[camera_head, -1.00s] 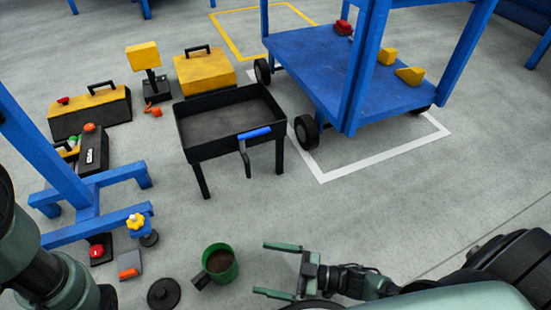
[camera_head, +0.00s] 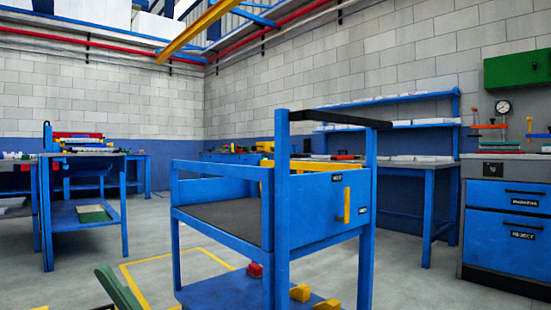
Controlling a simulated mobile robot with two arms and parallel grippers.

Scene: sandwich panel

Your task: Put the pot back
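The pot is not in view now; a green pot with dark contents shows only in the earlier frame, on the floor. A green gripper finger (camera_head: 118,289) of mine rises into the lower left corner, slanting up to the left. It looks like part of my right gripper, whose fingers pointed left earlier. Most of that gripper is cut off by the bottom edge, so I cannot tell its opening or whether it holds anything. My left gripper is out of view.
A blue cart (camera_head: 282,200) with a dark top stands close ahead. Yellow wedges (camera_head: 300,292) and a red object (camera_head: 255,270) lie on its lower shelf. Blue workbenches (camera_head: 84,205) stand left; a blue drawer cabinet (camera_head: 510,225) stands right. Open floor shows left of the cart.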

